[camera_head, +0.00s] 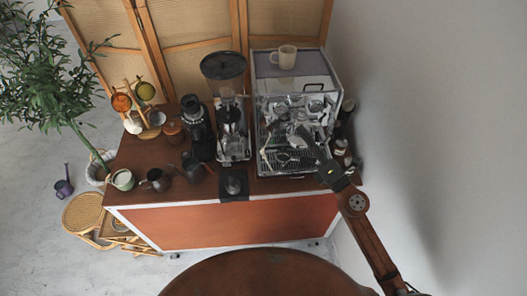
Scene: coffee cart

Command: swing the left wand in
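The espresso machine (292,72) stands at the right end of the wooden cart, its chrome front facing me. My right arm reaches in from the lower right. My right gripper (303,136) is in front of the machine's front, over the right half of its drip tray (270,166). Its fingers blend with the chrome parts behind, so I cannot tell whether they are open or shut, or touching anything. The left wand is too small and cluttered to make out surely among the chrome parts. My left gripper is not in view.
A beige mug (284,57) stands on the machine. A grinder (232,125) stands close to its left, with a black tamper (233,185) in front. Bottles (341,148) stand right of the machine. Metal pitchers (157,180) are at the cart's left. A round brown table (262,277) is nearest me.

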